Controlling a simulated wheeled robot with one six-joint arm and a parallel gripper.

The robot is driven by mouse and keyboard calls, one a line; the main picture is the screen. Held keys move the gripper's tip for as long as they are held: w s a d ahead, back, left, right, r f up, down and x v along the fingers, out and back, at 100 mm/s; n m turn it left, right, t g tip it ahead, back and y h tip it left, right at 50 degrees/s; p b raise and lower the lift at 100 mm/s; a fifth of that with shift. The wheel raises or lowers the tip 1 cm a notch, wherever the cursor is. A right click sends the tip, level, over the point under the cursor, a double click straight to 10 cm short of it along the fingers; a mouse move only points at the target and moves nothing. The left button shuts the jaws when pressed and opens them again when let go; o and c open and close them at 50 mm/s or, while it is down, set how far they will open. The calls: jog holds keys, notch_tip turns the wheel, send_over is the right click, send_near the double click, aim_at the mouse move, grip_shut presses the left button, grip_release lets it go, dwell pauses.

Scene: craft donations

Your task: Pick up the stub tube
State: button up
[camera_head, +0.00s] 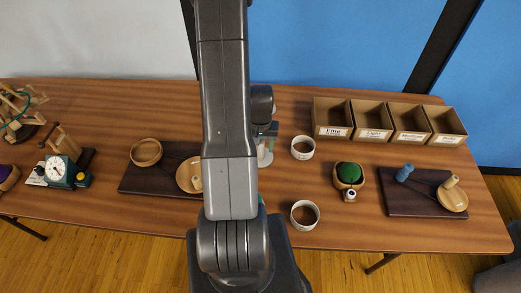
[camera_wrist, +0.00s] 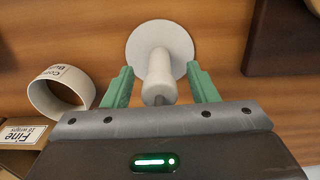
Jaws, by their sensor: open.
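A pale white piece with a round flat disc and a short post stands on the wooden table; I take it as the stub tube (camera_wrist: 159,68), though no label shows. In the wrist view my gripper (camera_wrist: 161,76) is open, with one green finger on each side of the post and a visible gap to each. The near end of the post is close to my palm. In the head view the white piece (camera_head: 264,158) is partly hidden behind my arm, below my gripper (camera_head: 268,130).
A white labelled ring (camera_wrist: 62,92) lies left of my fingers in the wrist view. In the head view, open boxes (camera_head: 372,122) stand at the back right. A dark board (camera_head: 400,205) with pegs and a wooden dish lies right; another dark board (camera_head: 140,183) lies left.

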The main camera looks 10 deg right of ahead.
jog(key=shift+f, duration=0.35)
jog(key=c, duration=1)
